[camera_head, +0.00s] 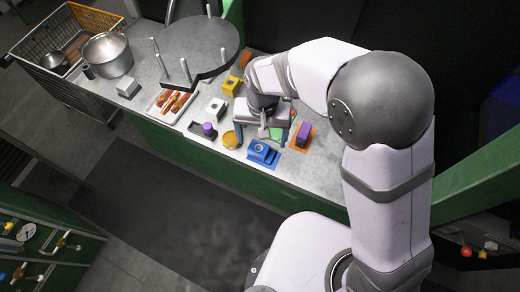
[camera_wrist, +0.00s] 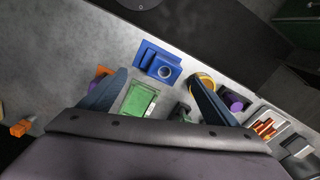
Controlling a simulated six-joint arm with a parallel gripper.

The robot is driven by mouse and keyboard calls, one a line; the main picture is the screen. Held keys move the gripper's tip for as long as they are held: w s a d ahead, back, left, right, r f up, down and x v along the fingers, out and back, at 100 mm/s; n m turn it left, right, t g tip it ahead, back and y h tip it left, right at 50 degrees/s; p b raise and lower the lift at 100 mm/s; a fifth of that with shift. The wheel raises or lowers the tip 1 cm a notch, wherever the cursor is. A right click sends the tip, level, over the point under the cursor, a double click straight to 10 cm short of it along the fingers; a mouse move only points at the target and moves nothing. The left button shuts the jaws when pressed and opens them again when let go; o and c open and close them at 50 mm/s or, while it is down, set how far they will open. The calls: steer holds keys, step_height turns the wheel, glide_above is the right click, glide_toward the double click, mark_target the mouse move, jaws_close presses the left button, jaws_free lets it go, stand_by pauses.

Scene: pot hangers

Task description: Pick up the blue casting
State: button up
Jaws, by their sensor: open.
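The blue casting (camera_head: 263,153) lies on the grey worktop near its front edge, on a blue patch. It is a block with a round hole, and it also shows in the wrist view (camera_wrist: 150,57), near the top middle. My gripper (camera_head: 262,139) is above the worktop, just behind the casting in the head view. The casting appears beyond the fingertips, apart from both. The exact height of the gripper over the worktop is hard to tell.
A green piece (camera_wrist: 140,100) lies between the fingers' lines. A yellow round piece (camera_head: 230,139) is left of the casting, and a purple piece (camera_head: 304,131) on an orange patch is right. A round grey stand with upright pegs (camera_head: 198,45) stands behind left.

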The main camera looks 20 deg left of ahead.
mark_target(261, 149)
steer(key=m, duration=0.3)
steer(key=shift+m, duration=0.4)
steer(key=shift+s+d+f+p, duration=0.1)
steer(key=shift+f+p, duration=0.85)
steer(key=shift+f, duration=0.85)
steer(key=shift+f+p, duration=0.6)
steer(key=shift+f, duration=1.25)
steer(key=c, duration=1.4)
steer(key=shift+r, duration=0.1)
